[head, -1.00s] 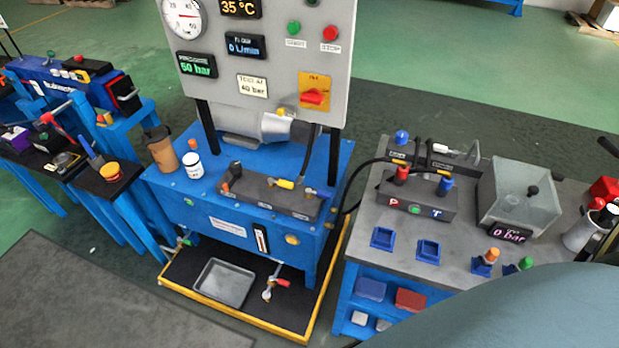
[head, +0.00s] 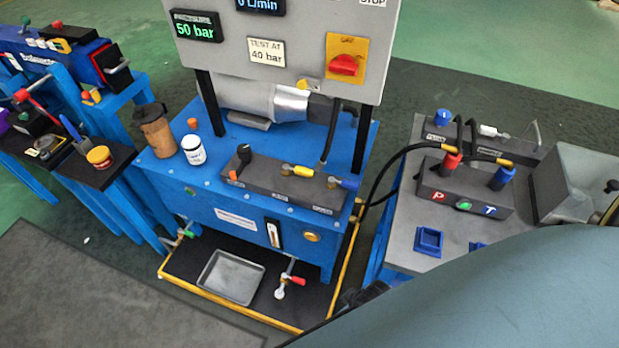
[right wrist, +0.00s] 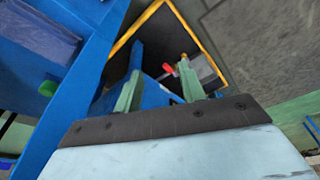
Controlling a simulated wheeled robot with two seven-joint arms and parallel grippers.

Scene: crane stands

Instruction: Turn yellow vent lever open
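The yellow vent lever (head: 303,171) lies on top of a dark valve block (head: 262,178) on the blue tank bench, in the middle of the head view. It lies along the block, beside a blue handle (head: 348,183). My right gripper (right wrist: 162,88) shows in the right wrist view with its two green fingers apart and nothing between them. It is above the floor side of the bench, away from the yellow lever. The yellow lever does not show in the right wrist view. My left gripper is in neither view.
A red-handled drain valve (head: 290,280) and a grey tray (head: 231,277) sit low at the bench front. A white jar (head: 193,150) and a brown cup (head: 155,133) stand left of the block. Black hoses (head: 390,160) hang between the bench and the right-hand table (head: 410,248).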

